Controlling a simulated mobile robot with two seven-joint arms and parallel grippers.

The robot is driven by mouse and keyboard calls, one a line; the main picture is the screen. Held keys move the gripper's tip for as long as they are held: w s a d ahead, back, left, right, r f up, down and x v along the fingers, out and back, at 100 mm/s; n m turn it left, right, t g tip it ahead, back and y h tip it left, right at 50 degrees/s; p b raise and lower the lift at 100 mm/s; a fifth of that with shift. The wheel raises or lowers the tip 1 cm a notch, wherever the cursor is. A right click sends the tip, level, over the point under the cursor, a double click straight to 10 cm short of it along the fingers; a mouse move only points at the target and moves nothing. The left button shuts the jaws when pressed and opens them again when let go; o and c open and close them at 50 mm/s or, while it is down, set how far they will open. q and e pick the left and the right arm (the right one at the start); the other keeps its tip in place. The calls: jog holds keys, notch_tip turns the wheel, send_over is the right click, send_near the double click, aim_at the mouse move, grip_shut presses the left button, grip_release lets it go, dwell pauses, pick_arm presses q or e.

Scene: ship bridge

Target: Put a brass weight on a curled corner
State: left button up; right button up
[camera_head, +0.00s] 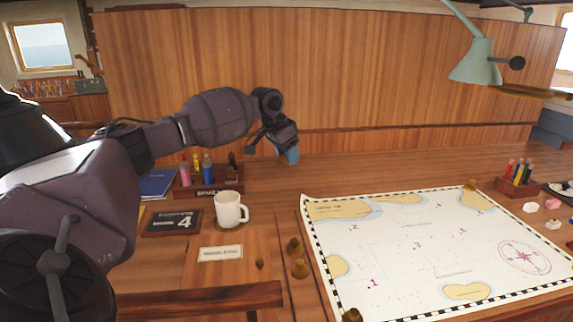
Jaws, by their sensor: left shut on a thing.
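The chart (390,260) lies on the wooden desk. Its top left corner (305,200) has no weight on it and looks slightly raised. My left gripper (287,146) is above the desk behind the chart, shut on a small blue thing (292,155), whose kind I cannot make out. My right gripper is out of view.
A pen holder (517,187) and erasers (530,207) are at the right. A green lamp (478,63) hangs at upper right.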

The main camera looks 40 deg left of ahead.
pick_arm(q)
jog(key=w+d+f, duration=0.1)
jog(key=w+d, duration=0.1)
jog(key=d, duration=0.1)
jog(key=n+y+b, duration=0.1)
jog(key=n+y, duration=0.1)
jog(key=n, duration=0.4)
send_over(309, 203)
jog(key=s, duration=0.2)
jog(key=f, duration=1.2)
jog(key=shift+w+d, duration=0.1)
jog(key=shift+w, duration=0.15)
jog(key=shift+d+f+b, duration=0.15)
jog(key=shift+b, duration=0.15)
jog(key=shift+f+b, duration=1.65)
jog(key=shift+f, duration=1.3)
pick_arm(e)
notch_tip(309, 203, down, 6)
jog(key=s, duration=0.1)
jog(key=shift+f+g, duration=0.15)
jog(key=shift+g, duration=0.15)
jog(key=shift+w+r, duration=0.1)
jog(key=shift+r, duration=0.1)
pick_arm(q)
jog(key=shift+f, duration=0.1)
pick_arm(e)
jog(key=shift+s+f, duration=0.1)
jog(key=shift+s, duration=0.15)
